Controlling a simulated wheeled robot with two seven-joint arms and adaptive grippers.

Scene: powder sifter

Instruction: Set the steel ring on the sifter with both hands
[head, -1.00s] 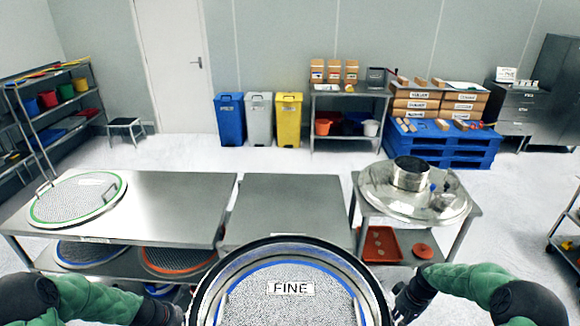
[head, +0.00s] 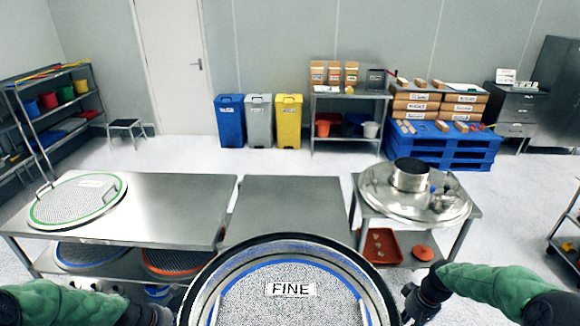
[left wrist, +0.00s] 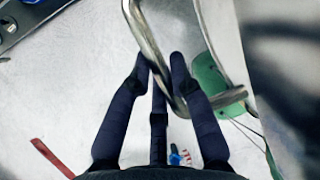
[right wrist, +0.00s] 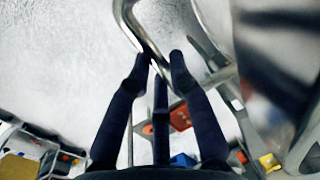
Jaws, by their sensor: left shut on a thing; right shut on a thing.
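The large steel ring (head: 290,246), with a dark rim, is at the bottom centre of the head view. Through it shows the sifter's mesh screen (head: 290,308) with a blue edge and a FINE label. The ring surrounds the screen in this view; the gap between them is hidden. My left gripper (head: 155,315) is at the ring's left side, its fingers shut on a bent steel handle (left wrist: 148,45). My right gripper (head: 414,300) is at the right side, shut on the other handle (right wrist: 127,22). The ring's near part is cut off.
A steel table (head: 170,200) carries a green-edged screen (head: 75,198), with more screens below. A bare steel table (head: 285,205) stands ahead. At the right, a stand holds a steel lid with a spout (head: 405,205). Bins and a blue pallet (head: 440,145) are farther back.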

